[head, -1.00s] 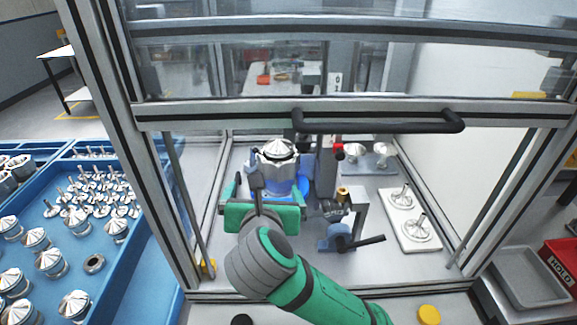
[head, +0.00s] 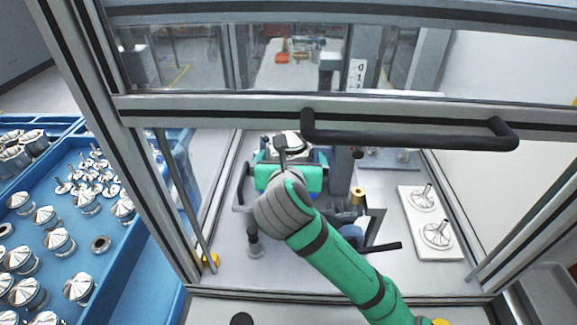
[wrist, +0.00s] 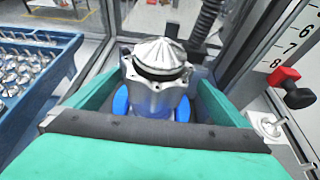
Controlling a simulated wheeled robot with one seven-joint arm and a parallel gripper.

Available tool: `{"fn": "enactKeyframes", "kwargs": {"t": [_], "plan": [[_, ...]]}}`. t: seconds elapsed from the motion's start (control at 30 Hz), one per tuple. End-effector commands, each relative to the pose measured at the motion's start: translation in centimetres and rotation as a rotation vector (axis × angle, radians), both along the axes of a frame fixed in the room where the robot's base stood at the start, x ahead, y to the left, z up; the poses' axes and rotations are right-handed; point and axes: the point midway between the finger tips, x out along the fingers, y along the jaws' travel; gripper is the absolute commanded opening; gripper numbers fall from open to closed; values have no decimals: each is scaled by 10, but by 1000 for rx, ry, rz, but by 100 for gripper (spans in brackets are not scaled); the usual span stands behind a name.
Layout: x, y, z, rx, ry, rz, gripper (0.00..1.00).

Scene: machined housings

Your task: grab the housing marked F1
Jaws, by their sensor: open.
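A silver housing with a ribbed conical top (wrist: 158,85) stands upright between my gripper's fingers in the wrist view. Blue pads (wrist: 121,103) show on both sides of its lower body. No F1 marking can be read on it. In the head view its top (head: 291,141) shows just beyond my gripper, and its lower part is hidden. My green gripper (head: 290,172) is open inside the enclosure, with one finger on each side of the housing. I cannot tell whether the fingers touch it.
A raised sash with a black handle (head: 410,133) spans the enclosure front above my arm. A lever fixture (head: 365,225) stands right of my gripper. A white plate (head: 432,225) with two spindle parts lies further right. A blue tray (head: 120,265) of metal parts is outside, left.

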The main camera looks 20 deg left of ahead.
Motion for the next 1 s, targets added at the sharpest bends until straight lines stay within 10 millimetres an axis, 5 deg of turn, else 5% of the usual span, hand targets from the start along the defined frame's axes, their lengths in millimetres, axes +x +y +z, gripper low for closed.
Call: {"fn": "enactKeyframes", "kwargs": {"t": [0.4,0.7,1.0], "plan": [[40,25,-17,1,1,18,100],[43,24,-18,1,0,17,98],[44,20,-18,0,0,11,27]]}}
